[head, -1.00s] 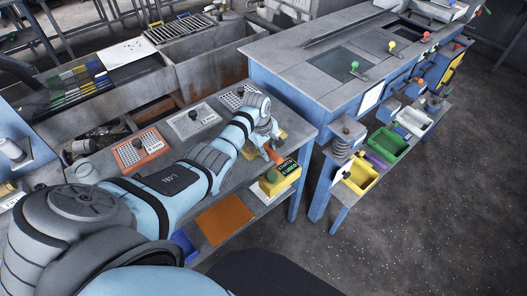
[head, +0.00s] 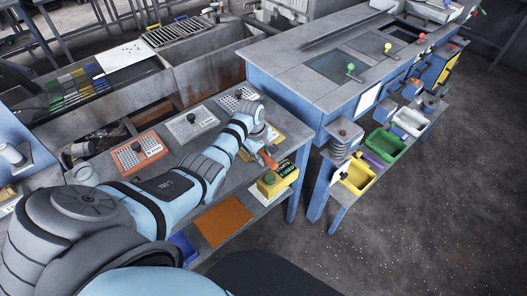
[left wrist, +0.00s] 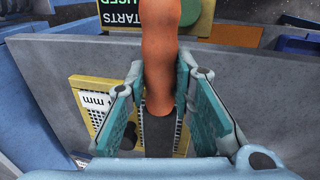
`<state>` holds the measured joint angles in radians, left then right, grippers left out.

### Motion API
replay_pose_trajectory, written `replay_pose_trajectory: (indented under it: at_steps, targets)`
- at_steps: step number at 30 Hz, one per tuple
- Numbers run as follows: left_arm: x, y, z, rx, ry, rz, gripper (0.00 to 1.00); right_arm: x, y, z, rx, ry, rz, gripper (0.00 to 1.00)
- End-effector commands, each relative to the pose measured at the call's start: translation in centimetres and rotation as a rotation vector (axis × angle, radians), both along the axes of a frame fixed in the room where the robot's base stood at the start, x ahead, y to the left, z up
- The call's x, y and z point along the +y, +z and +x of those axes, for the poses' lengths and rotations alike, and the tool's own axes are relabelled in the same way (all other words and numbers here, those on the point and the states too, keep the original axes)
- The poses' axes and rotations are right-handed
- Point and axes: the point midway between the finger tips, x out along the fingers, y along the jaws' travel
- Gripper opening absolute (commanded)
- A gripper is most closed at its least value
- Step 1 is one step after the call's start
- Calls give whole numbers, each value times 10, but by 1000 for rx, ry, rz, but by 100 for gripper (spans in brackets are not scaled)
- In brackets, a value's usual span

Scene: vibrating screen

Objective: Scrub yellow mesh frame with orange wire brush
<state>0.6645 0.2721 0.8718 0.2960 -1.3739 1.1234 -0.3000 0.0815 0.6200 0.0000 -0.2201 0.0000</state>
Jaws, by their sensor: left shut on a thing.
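My left gripper (head: 262,147) is over the right end of the grey bench, shut on the orange handle of the wire brush (head: 268,160). In the left wrist view, the handle (left wrist: 162,55) stands between the two fingers (left wrist: 162,105), with a dark part at its lower end. The bristles are not clear to see. The yellow mesh frame (head: 276,136) lies on the bench behind the gripper, mostly hidden by it. In the left wrist view, the yellow frame (left wrist: 90,84) with an "mm" label lies under and beside the fingers. I cannot tell whether the brush touches it. My right gripper is not in view.
An orange mesh frame (head: 135,153) and two grey ones (head: 190,126) (head: 236,97) lie on the bench. A blue machine (head: 300,105) stands behind it.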

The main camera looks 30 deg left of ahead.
Motion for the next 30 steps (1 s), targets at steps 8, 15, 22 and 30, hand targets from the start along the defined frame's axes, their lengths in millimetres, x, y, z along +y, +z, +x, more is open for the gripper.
replay_pose_trajectory:
  at_steps: [8,15,22,30]
  targets:
    - [2,4,-10,3,1,1,0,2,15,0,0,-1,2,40]
    - [1,4,-8,2,0,1,0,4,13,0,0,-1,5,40]
    - [-5,-1,11,1,0,0,0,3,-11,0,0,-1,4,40]
    - [1,5,-6,8,2,2,0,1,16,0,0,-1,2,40]
